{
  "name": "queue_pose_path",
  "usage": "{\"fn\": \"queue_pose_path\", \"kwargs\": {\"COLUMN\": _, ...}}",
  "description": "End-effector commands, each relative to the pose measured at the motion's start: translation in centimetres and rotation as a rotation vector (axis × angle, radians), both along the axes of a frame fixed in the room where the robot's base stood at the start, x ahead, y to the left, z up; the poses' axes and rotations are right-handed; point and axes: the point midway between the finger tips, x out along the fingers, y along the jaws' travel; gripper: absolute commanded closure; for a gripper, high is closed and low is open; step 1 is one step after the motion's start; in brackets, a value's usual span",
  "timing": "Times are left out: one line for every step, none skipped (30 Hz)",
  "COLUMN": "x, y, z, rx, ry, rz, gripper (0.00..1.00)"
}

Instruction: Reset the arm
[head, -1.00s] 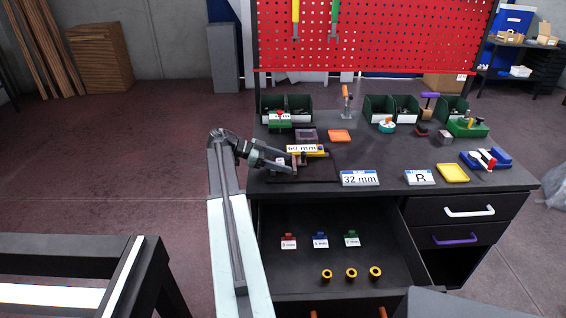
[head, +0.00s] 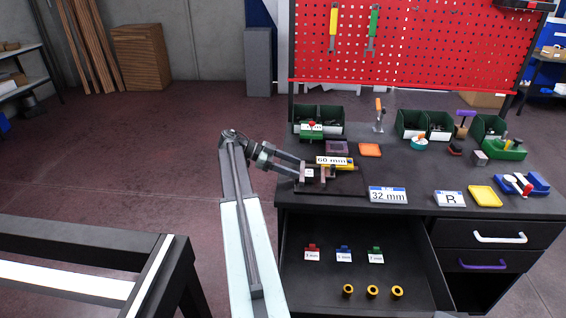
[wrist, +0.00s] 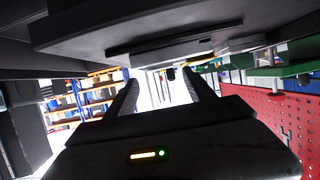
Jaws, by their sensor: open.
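My gripper (head: 304,171) is at the left end of the black workbench (head: 350,206) in the head view, low over the bench top, beside a label reading "60 mm" (head: 333,161) and a yellow piece. In the wrist view my gripper (wrist: 165,88) shows two dark fingers spread apart, with no object visible between them. In the head view the fingertips overlap small parts on the bench, and I cannot tell whether they touch.
The top drawer (head: 330,276) stands open below, holding small tagged pieces and orange-black rings. Green bins (head: 318,116) line the back edge before a red pegboard (head: 400,45). A dark frame (head: 90,245) stands at lower left. Open floor (head: 120,165) lies left of the bench.

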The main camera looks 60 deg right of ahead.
Motion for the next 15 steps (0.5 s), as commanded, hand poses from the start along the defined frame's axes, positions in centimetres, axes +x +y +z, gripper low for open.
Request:
{"fn": "queue_pose_path", "kwargs": {"x": 0.0, "y": 0.0, "z": 0.0, "rx": 0.000, "ry": 0.000, "rz": 0.000, "gripper": 0.38}}
{"fn": "queue_pose_path", "kwargs": {"x": 0.0, "y": 0.0, "z": 0.0, "rx": 0.000, "ry": 0.000, "rz": 0.000, "gripper": 0.38}}
{"fn": "queue_pose_path", "kwargs": {"x": 0.0, "y": 0.0, "z": 0.0, "rx": 0.000, "ry": 0.000, "rz": 0.000, "gripper": 0.38}}
{"fn": "queue_pose_path", "kwargs": {"x": 0.0, "y": 0.0, "z": 0.0, "rx": 0.000, "ry": 0.000, "rz": 0.000, "gripper": 0.38}}
{"fn": "queue_pose_path", "kwargs": {"x": 0.0, "y": 0.0, "z": 0.0, "rx": 0.000, "ry": 0.000, "rz": 0.000, "gripper": 0.38}}
{"fn": "queue_pose_path", "kwargs": {"x": 0.2, "y": 0.1, "z": 0.0, "rx": 0.001, "ry": 0.000, "rz": 0.004, "gripper": 0.38}}
{"fn": "queue_pose_path", "kwargs": {"x": 0.6, "y": 0.3, "z": 0.1, "rx": 0.000, "ry": 0.000, "rz": 0.010, "gripper": 0.38}}
{"fn": "queue_pose_path", "kwargs": {"x": 1.3, "y": 0.6, "z": 0.2, "rx": 0.000, "ry": 0.000, "rz": 0.021, "gripper": 0.38}}
{"fn": "queue_pose_path", "kwargs": {"x": 2.7, "y": 1.2, "z": 0.5, "rx": 0.000, "ry": 0.000, "rz": 0.043, "gripper": 0.38}}
{"fn": "queue_pose_path", "kwargs": {"x": 4.2, "y": 1.9, "z": 0.7, "rx": 0.001, "ry": 0.000, "rz": 0.066, "gripper": 0.38}}
{"fn": "queue_pose_path", "kwargs": {"x": 6.0, "y": 2.9, "z": 1.0, "rx": 0.000, "ry": 0.000, "rz": 0.095, "gripper": 0.38}}
{"fn": "queue_pose_path", "kwargs": {"x": 8.7, "y": 4.5, "z": 1.4, "rx": 0.001, "ry": 0.000, "rz": 0.142, "gripper": 0.38}}
{"fn": "queue_pose_path", "kwargs": {"x": 10.6, "y": 6.2, "z": 1.7, "rx": 0.001, "ry": -0.001, "rz": 0.181, "gripper": 0.38}}
{"fn": "queue_pose_path", "kwargs": {"x": 12.6, "y": 8.2, "z": 1.9, "rx": 0.005, "ry": -0.004, "rz": 0.221, "gripper": 0.38}}
{"fn": "queue_pose_path", "kwargs": {"x": 14.8, "y": 10.9, "z": 1.9, "rx": 0.020, "ry": -0.018, "rz": 0.274, "gripper": 0.38}}
